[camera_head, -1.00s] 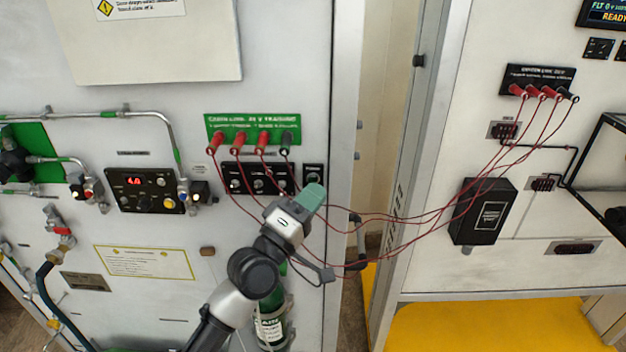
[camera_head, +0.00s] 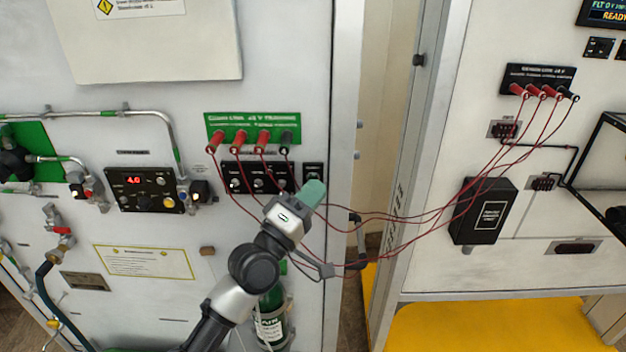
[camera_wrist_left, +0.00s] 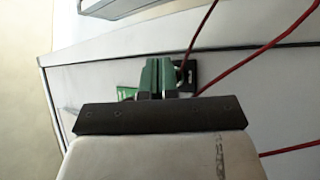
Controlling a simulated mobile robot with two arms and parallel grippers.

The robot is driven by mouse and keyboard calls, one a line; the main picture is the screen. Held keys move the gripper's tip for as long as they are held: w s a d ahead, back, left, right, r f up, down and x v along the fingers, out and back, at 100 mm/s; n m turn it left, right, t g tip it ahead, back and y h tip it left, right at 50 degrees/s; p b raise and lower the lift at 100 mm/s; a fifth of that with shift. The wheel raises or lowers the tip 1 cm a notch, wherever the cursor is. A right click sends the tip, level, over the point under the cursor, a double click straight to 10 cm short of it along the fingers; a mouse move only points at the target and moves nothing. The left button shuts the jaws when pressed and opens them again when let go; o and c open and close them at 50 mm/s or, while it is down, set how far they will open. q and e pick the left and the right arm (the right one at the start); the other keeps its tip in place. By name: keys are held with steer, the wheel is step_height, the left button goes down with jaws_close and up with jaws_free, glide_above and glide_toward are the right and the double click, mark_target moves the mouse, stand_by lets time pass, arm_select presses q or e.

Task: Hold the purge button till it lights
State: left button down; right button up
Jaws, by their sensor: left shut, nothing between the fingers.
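My left gripper (camera_head: 314,190) is shut and empty, its green fingers pointing at the left panel just below a small black switch plate (camera_head: 313,172). The wrist view shows the shut fingers (camera_wrist_left: 160,66) in front of that black plate (camera_wrist_left: 188,76), covering part of it. The purge button itself cannot be made out; it may be on that plate, behind the fingers. I cannot tell whether the fingertips touch the panel, and no lit button shows there. My right gripper is out of view.
Red leads (camera_head: 395,216) run from the green connector strip (camera_head: 253,127) to the right cabinet, passing close to my gripper. A black row of switches (camera_head: 258,178) is left of it. A green bottle (camera_head: 271,318) stands below. A control box (camera_head: 150,190) has a red display.

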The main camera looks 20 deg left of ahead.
arm_select(q)
steer(key=shift+w+a, duration=0.1)
steer(key=shift+w, duration=0.35)
stand_by(0.6)
steer(key=shift+s, duration=0.1)
stand_by(1.0)
steer(key=shift+s+d, duration=0.2)
steer(key=shift+s, duration=0.5)
steer(key=shift+p, duration=0.35)
steer(key=s+p, duration=0.1)
steer(key=s, duration=0.1)
steer(key=s+d, duration=0.1)
steer(key=s, duration=0.1)
steer(key=shift+s+d+p, duration=0.2)
steer(key=shift+s+p, duration=0.2)
